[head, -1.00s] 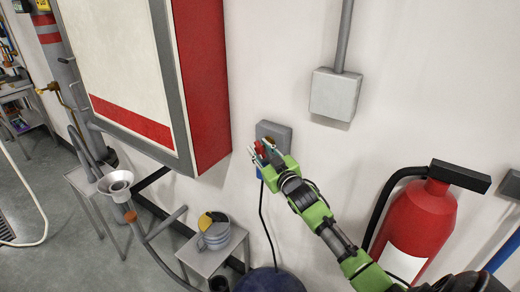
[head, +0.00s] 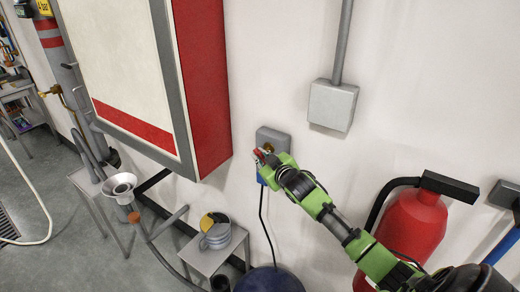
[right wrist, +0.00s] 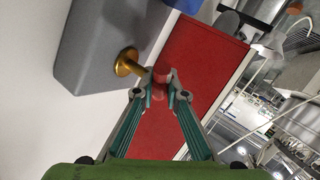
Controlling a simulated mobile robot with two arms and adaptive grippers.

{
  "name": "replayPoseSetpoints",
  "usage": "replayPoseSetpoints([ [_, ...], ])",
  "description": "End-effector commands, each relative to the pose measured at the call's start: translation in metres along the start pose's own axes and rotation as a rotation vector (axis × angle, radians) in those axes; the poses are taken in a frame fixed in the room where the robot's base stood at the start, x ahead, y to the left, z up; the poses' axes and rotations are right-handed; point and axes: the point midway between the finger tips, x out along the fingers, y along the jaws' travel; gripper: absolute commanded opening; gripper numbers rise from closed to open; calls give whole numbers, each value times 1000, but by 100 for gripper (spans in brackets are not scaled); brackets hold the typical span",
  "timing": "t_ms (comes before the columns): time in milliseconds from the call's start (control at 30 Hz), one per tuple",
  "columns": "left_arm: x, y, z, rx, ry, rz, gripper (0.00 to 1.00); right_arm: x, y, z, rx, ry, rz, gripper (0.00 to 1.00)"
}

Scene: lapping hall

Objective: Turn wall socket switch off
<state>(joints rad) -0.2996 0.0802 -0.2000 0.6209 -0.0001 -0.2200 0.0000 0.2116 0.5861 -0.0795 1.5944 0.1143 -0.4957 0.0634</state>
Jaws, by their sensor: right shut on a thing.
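The wall socket (head: 270,136) is a grey box low on the white wall, right of the red-sided cabinet. It also fills the upper left of the right wrist view (right wrist: 95,45). Its switch has a brass stem (right wrist: 127,64) sticking out, with a red end (right wrist: 162,77) between my fingertips. My right gripper (head: 262,156) is at the socket's front, shut on the red switch. The gripper hides much of the socket's lower face in the head view. A blue plug (head: 261,179) with a black cable sits just below the fingers. My left gripper is out of view.
The red and white cabinet (head: 207,90) juts out close to the left. A light grey box (head: 332,105) with a conduit is above right. A red fire extinguisher (head: 412,228) stands right, near my arm. A small table (head: 207,259) with a tin is below left.

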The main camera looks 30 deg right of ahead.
Motion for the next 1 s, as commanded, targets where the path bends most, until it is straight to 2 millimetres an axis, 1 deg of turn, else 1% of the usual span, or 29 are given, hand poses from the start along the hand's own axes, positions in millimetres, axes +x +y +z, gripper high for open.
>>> replayPoseSetpoints([
  [33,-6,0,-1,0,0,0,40,0,3,-6,-28,-34,-9,0],
  [67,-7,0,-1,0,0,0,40,0,2,-5,-41,-59,-17,0],
  [600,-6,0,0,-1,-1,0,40,2,0,-3,-276,-456,-132,0],
  [800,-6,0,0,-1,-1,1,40,2,0,-2,-336,-555,-160,0],
  [1000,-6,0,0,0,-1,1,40,2,-1,-1,-371,-615,-178,0],
])
